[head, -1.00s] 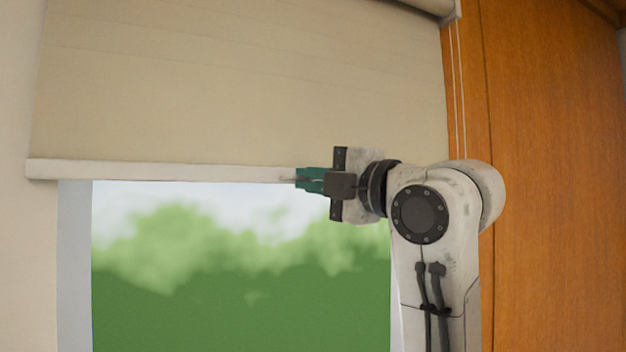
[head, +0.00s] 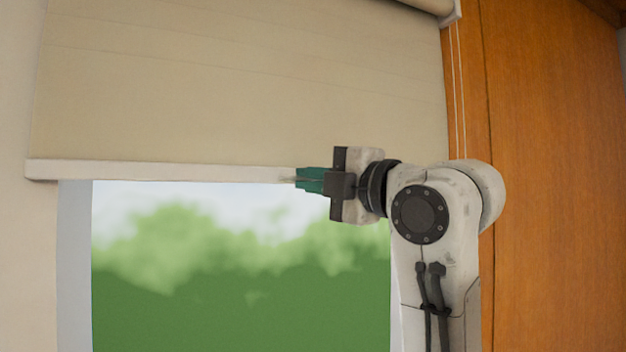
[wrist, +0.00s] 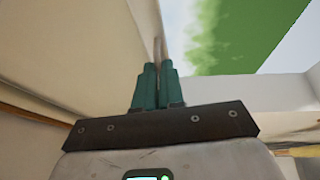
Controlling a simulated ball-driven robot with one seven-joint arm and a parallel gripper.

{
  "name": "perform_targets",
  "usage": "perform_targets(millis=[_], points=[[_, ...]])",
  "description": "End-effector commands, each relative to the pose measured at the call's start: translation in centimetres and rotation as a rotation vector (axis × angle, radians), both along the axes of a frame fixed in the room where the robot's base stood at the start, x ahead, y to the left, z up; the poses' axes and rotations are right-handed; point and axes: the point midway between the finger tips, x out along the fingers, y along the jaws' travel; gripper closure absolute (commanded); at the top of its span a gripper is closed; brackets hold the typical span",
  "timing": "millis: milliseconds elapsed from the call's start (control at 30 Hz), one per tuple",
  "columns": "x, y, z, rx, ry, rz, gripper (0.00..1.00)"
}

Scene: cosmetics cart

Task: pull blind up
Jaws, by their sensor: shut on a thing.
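The beige roller blind (head: 240,85) covers the upper part of the window in the head view. Its pale bottom bar (head: 160,172) hangs level across the window, and the blind also shows in the wrist view (wrist: 60,50). My gripper (head: 300,179) is at the right part of the bottom bar, its green fingers pointing left. In the wrist view the green fingers (wrist: 157,75) are close together with the bar (wrist: 158,48) running between and beyond their tips. My gripper is shut on the bar. My gripper and wrist hide the bar's right end.
The window pane (head: 240,270) below the bar shows green foliage and pale sky. Thin pull cords (head: 459,90) hang right of the blind, in front of an orange wooden panel (head: 555,180). A pale wall (head: 25,260) stands at the left.

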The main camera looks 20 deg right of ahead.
Motion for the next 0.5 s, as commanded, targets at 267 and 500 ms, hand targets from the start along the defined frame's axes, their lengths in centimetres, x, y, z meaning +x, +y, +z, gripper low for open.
perform_targets(millis=[267,500], points=[[0.0,0.0,1.7,0.000,-0.002,0.000,1.00],[-0.1,-0.1,7.4,-0.002,-0.004,-0.003,1.00]])
